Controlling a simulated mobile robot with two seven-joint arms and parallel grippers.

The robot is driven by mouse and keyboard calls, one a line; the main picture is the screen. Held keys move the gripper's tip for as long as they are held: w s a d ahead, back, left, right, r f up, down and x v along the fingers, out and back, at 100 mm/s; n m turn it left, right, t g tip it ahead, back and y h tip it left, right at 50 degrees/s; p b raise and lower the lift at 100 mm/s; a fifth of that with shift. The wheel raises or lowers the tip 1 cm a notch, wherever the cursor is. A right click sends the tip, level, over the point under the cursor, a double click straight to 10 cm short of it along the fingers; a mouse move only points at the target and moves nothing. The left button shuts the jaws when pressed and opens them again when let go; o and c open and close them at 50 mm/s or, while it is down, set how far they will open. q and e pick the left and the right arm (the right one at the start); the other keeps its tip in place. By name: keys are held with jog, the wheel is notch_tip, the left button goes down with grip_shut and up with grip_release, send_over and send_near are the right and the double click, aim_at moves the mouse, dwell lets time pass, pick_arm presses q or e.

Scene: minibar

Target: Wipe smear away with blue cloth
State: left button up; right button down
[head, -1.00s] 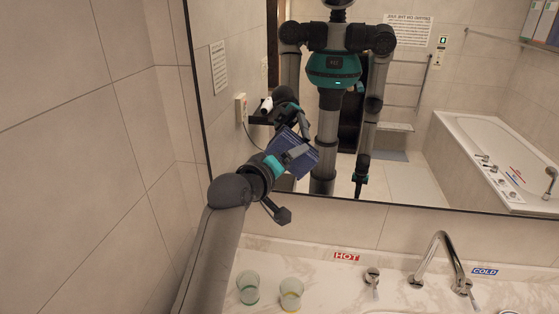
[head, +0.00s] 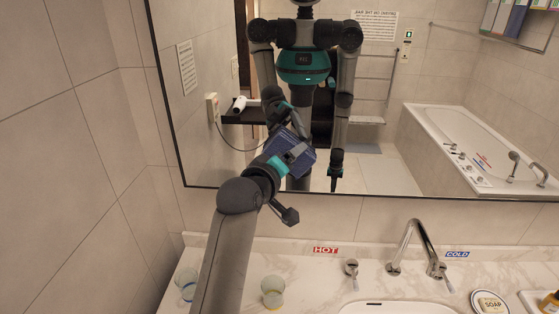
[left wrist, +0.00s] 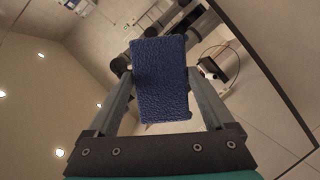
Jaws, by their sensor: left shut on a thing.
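The blue cloth (head: 297,156) is held up in front of the mirror by my left gripper (head: 293,154), which is shut on it. In the left wrist view the cloth (left wrist: 162,82) is a thick, textured blue pad between the two fingers of the gripper (left wrist: 163,95). I cannot tell whether the cloth touches the mirror (head: 395,180). I cannot make out a smear in either view; the arm and cloth hide part of the glass. My right gripper shows only as a small reflection hanging low in the mirror, too small to read its jaws.
Below the mirror is a marble counter (head: 330,277) with two glasses, one (head: 273,291) right of my left arm and one (head: 187,284) left of it. A tap (head: 408,245) and a soap dish (head: 490,302) are to the right. A tiled wall (head: 70,150) bounds the left.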

pick_arm(q)
jog(key=shift+s+d+r, duration=0.1)
jog(key=shift+s+d, duration=0.05)
jog(key=shift+d, duration=0.8)
jog(key=shift+a, duration=5.35)
jog(key=shift+s, duration=2.9)
jog(key=shift+s, duration=0.1)
jog(key=shift+s, duration=1.4)
